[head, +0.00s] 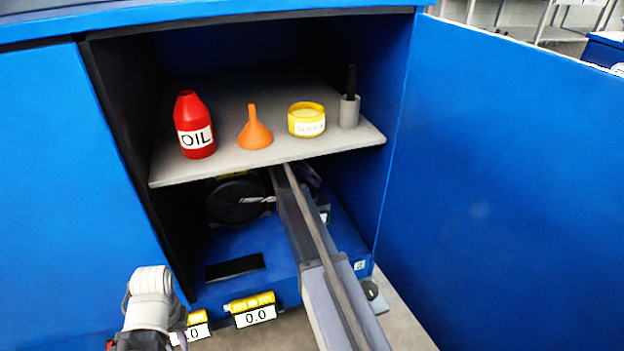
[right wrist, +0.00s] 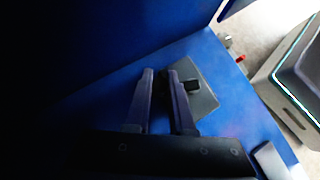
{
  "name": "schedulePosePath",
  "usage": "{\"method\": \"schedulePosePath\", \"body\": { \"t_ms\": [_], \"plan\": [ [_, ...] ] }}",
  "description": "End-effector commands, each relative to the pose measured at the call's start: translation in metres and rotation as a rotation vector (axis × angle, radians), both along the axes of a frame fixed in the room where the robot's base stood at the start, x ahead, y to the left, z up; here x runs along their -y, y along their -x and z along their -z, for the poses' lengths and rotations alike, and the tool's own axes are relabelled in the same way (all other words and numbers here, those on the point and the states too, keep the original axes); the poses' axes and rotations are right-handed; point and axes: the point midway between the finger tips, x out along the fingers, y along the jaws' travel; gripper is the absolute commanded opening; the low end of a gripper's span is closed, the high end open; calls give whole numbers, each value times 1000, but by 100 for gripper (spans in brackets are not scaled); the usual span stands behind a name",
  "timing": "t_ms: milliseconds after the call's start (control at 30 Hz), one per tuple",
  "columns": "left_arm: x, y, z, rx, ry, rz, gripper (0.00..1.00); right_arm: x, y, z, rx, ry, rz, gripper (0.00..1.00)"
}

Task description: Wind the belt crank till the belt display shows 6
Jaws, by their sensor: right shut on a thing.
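My right arm reaches under the shelf into the blue cabinet. My right gripper (right wrist: 160,75) is shut on a dark part, which looks like the belt crank's handle; the fingers mostly hide it. A grey plate with a black block (right wrist: 193,86) lies just beyond the fingers. In the head view the shelf and arm hide the grip. Two yellow-topped displays sit low at the front: one (head: 255,317) reads 0.0, the other (head: 194,333) is partly covered by my left arm and shows only its end, ".0". I cannot tell which is the belt display. My left gripper is out of view.
The grey shelf (head: 340,148) above my right arm holds a red oil bottle (head: 195,125), an orange funnel (head: 254,130), a yellow tin (head: 306,119) and a grey cup (head: 349,112). A dark wheel (head: 228,205) stands below it. The open blue door (head: 500,170) bounds the right.

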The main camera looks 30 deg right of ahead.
Motion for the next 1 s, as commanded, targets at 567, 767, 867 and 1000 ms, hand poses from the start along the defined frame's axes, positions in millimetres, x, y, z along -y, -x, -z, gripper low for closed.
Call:
{"method": "schedulePosePath", "body": {
  "t_ms": [567,767,867,1000],
  "plan": [
    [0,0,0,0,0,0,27,1,1,0,0,1,13,29],
    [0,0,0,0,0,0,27,1,1,0,0,1,13,52],
    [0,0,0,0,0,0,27,1,1,0,0,0,13,52],
    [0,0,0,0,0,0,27,0,1,0,0,0,10,52]
  ]
}}
